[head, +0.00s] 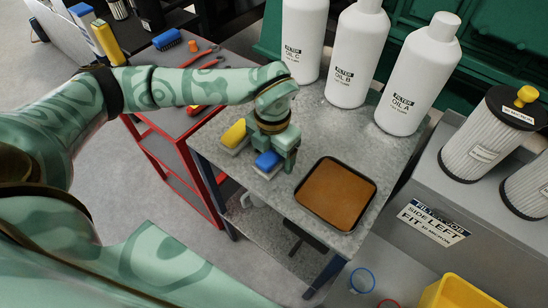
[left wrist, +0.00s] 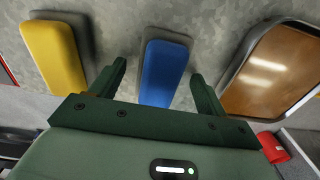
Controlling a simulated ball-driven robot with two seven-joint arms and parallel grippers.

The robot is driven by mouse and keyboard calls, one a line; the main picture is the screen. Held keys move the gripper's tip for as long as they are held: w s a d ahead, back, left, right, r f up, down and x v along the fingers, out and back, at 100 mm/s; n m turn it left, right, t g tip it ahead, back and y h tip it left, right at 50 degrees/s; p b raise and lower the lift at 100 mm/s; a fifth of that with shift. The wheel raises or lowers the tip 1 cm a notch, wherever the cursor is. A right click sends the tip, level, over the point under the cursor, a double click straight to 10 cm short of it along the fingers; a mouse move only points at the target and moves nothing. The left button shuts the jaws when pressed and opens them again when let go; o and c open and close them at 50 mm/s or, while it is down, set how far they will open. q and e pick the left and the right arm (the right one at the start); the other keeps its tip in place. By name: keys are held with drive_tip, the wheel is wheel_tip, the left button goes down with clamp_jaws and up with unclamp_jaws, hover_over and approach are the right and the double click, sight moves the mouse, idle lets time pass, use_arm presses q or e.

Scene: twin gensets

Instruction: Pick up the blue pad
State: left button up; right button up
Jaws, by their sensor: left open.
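The blue pad (head: 267,161) lies on the grey metal table beside the yellow pad (head: 234,134). My left gripper (head: 282,152) points down over the blue pad and partly covers it in the head view. In the left wrist view the blue pad (left wrist: 165,72), on its grey backing, shows between the two open fingers of my left gripper (left wrist: 158,78). There is a gap on each side of it and no contact that I can see. The yellow pad (left wrist: 54,55) is outside the left finger. My right gripper is not in view.
A black-rimmed tray of brown liquid (head: 336,194) is right of the pads, just outside the right finger. Tall white oil bottles (head: 358,52) stand at the table's back. A red cart (head: 150,142) with tools is on the left, and a filter (head: 480,140) stands right.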

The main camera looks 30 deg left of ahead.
sight(273, 152)
use_arm(q)
drive_tip(key=shift+r, duration=0.1)
drive_tip(key=shift+c, duration=0.2)
drive_tip(key=c, duration=1)
drive_tip(key=shift+r, duration=0.15)
drive_tip(key=shift+r+p, duration=0.3)
wheel_tip(273, 152, up, 3)
drive_tip(key=shift+f+p, duration=0.2)
drive_tip(key=shift+p, duration=0.4)
drive_tip(key=s+d+r+p, duration=0.3)
drive_tip(key=s+d+r, duration=0.6)
drive_tip(key=s, duration=0.1)
drive_tip(key=shift+s+r+p, duration=0.3)
drive_tip(key=shift+p, duration=0.05)
drive_tip(key=shift+d, duration=0.1)
